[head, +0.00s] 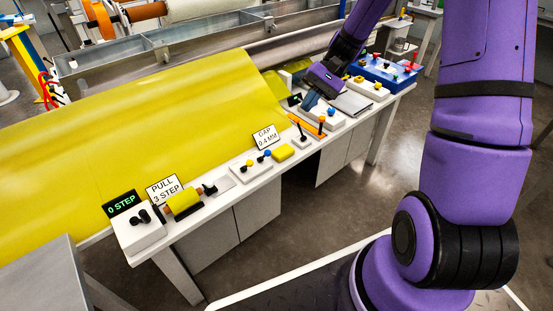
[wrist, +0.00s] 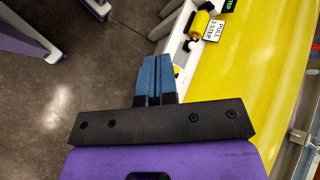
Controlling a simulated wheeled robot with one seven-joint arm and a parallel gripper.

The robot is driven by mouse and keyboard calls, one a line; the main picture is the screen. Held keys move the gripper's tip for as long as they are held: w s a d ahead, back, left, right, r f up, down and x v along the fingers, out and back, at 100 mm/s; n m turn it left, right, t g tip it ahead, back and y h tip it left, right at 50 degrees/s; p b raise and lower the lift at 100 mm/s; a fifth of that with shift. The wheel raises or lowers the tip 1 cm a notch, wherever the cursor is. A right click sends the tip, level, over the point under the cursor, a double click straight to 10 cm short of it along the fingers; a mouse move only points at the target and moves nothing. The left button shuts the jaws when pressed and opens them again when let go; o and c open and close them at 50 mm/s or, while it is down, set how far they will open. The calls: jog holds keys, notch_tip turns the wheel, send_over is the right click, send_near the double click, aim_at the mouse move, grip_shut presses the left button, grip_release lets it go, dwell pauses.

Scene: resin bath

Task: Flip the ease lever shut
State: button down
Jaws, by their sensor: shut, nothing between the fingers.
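My gripper (head: 309,104) has blue fingers pressed together with nothing between them. In the head view it hangs over the far half of the white control bench, beside a white box (head: 333,121) with a small blue knob. An orange bar (head: 307,125) with knobs lies just nearer, next to a white block with a black knob (head: 303,138). No readable label marks the ease lever, so I cannot tell which control it is. In the wrist view the shut fingers (wrist: 155,68) cover part of the bench, and a bit of yellow shows beside them.
The bench (head: 222,198) also carries a "PULL 3 STEP" sign (head: 164,190), a "GAP 0.4 MM" sign (head: 266,137), a "0 STEP" display (head: 121,204) and a blue panel (head: 390,73) with coloured knobs. A yellow sheet (head: 130,140) runs along the bench. Floor is open in front.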

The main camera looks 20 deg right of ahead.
jog(key=w+d+f+m+t+y, duration=0.1)
jog(key=f+m+t, duration=0.5)
jog(key=f, duration=0.6)
jog(key=w+d+f+m+t+y, duration=0.2)
jog(key=f+m+t+y, duration=0.2)
jog(key=f, duration=0.8)
jog(key=w+d+f+m+t+y, duration=0.1)
jog(key=d+f+m+t+y, duration=0.1)
jog(key=f+m+t, duration=0.5)
jog(key=shift+w+d+f+m+t+y, duration=0.35)
jog(key=shift+f+t+y, duration=0.55)
jog(key=shift+f, duration=1.95)
send_near(265, 155)
jog(key=x, duration=0.3)
jog(key=w+d+x, duration=0.1)
jog(key=x, duration=0.1)
jog(key=shift+w+a+r, duration=0.15)
jog(key=shift+a+r, duration=0.1)
jog(key=shift+r+h, duration=0.1)
jog(key=shift+h, duration=0.2)
